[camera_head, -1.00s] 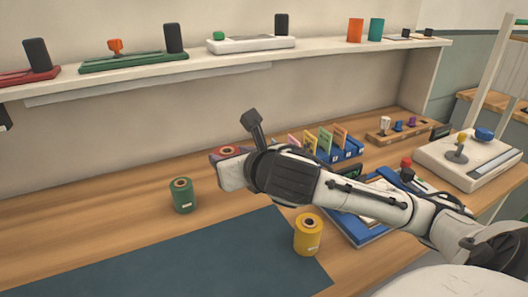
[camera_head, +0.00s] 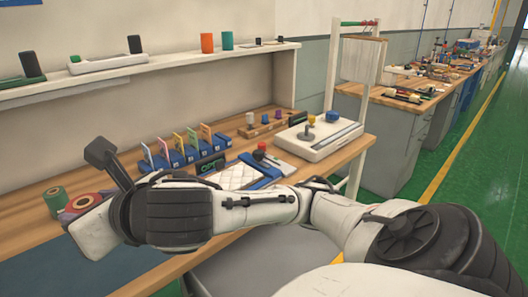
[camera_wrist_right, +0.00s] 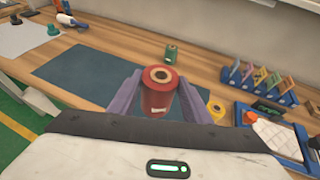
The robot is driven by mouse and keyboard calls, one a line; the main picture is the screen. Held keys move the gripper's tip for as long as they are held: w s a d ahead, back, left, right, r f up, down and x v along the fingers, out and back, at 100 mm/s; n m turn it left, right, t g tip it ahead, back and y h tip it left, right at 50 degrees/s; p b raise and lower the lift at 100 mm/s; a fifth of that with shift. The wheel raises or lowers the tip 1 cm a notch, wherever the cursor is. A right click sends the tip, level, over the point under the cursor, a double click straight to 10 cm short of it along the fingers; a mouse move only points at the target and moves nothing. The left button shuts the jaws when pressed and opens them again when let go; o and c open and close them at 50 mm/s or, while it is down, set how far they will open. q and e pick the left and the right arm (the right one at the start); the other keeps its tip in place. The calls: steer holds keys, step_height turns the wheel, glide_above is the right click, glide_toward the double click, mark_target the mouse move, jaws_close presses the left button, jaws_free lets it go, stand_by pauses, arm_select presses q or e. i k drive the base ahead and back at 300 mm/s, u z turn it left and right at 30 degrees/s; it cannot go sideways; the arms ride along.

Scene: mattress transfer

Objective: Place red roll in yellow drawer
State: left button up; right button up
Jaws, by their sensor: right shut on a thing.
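My right gripper (camera_wrist_right: 158,97) is shut on the red roll (camera_wrist_right: 159,84), with one purple-grey finger on each side of it in the right wrist view. The roll stands about upright between the fingers, showing its tan core on top. In the head view the red roll (camera_head: 81,203) shows at the left, partly hidden by my right gripper (camera_head: 86,210). No yellow drawer can be made out in either view. My left gripper is not in view.
A green roll (camera_wrist_right: 171,54) and a yellow roll (camera_wrist_right: 216,108) stand on the wooden bench beside a dark blue mat (camera_wrist_right: 84,72). A blue card rack (camera_head: 186,155) and a white joystick box (camera_head: 318,137) stand farther right. Grey cabinets (camera_head: 390,147) and green floor lie beyond.

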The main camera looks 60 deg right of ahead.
mark_target(261, 257)
steer(key=u, duration=0.75)
steer(key=i, duration=0.45)
steer(key=z, duration=2.1)
